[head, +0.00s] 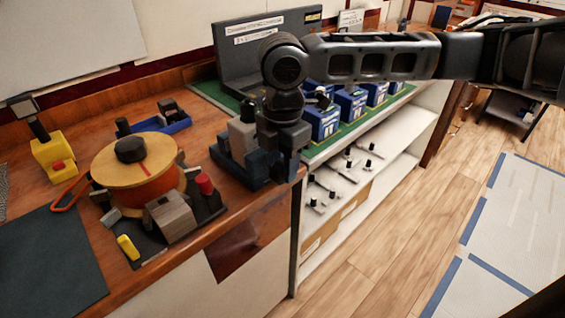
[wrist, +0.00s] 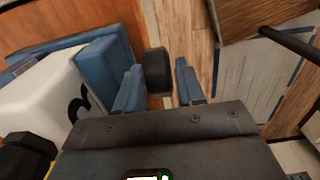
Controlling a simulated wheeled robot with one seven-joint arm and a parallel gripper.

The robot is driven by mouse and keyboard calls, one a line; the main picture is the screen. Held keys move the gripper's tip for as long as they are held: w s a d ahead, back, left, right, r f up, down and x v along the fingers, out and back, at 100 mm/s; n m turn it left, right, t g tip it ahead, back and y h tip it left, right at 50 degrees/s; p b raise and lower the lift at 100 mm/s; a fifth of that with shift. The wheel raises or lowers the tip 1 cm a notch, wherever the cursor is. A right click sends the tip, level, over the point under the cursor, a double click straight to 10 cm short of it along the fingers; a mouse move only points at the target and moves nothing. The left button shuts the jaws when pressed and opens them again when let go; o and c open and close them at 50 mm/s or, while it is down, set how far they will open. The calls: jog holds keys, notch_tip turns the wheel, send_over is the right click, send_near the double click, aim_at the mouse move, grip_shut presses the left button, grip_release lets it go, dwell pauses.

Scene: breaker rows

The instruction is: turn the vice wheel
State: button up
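The vice, with a dark blue body (head: 228,168) and a pale grey block (head: 240,137), stands near the bench's front edge in the head view. In the wrist view its blue body (wrist: 105,52) and white block (wrist: 40,95) fill the left. A black round wheel (wrist: 157,72) sits between the two blue fingertips of my gripper (wrist: 160,85). The fingers are apart. A narrow gap shows on the wheel's right; I cannot tell whether the left finger touches it. In the head view my gripper (head: 288,158) hangs at the vice's right end and hides the wheel.
A yellow drum (head: 122,172) with a red line and black knob stands left on the wooden bench, near a yellow block (head: 54,155). Blue breakers (head: 322,122) line a green strip behind my arm. A white shelf (head: 345,195) lies below; open floor is at right.

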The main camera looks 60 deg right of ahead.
jog(key=shift+c, duration=0.4)
jog(key=c, duration=0.6)
jog(key=shift+d+y, duration=0.1)
jog(key=shift+y, duration=0.3)
jog(key=o, duration=0.7)
jog(key=shift+r, duration=0.1)
jog(key=shift+d+r, duration=0.15)
jog(key=shift+r, duration=1.75)
jog(key=shift+d+r, duration=0.1)
jog(key=shift+r, duration=1.8)
